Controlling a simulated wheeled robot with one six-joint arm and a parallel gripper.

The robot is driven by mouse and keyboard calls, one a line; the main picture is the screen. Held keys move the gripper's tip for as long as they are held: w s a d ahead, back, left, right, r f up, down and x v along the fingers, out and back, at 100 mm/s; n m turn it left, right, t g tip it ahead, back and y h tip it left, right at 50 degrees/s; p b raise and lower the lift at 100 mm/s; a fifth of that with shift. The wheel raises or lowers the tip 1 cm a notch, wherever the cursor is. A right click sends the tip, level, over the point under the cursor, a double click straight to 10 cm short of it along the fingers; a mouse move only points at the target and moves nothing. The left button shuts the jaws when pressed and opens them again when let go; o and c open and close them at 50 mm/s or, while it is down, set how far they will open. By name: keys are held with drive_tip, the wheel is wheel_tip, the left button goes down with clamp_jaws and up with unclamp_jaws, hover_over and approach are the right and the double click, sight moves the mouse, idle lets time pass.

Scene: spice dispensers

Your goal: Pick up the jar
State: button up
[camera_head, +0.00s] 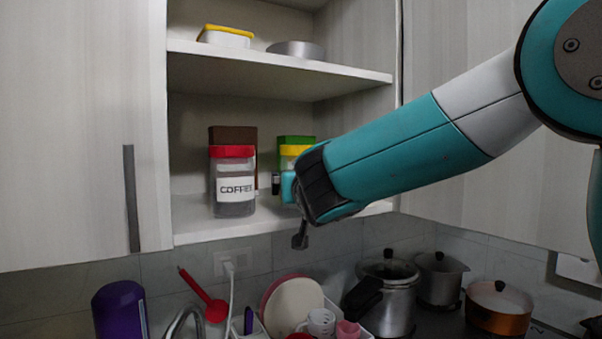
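A clear coffee jar (236,206) with a red lid and a "COFFEE" label stands upright on the lower cabinet shelf. Dark contents show below its label. A second container (295,150) with a yellow top stands to its right, and my wrist hides its lower part. My gripper (288,213) is in front of the shelf, to the right of the coffee jar. Its two dark fingertips look well apart, one higher and one lower, with nothing visible between them. A gap shows between the gripper and the coffee jar.
A brown box (233,136) and a green box (296,139) stand behind. The upper shelf (275,65) holds a yellow-lidded box (226,37) and a metal dish (296,49). Below are a dish rack, a purple container (120,309) and several pots. The shelf left of the jar is clear.

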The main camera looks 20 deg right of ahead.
drive_tip(key=c, duration=0.9)
drive_tip(key=shift+r, duration=0.1)
drive_tip(key=shift+c, duration=1.3)
drive_tip(key=shift+r, duration=0.15)
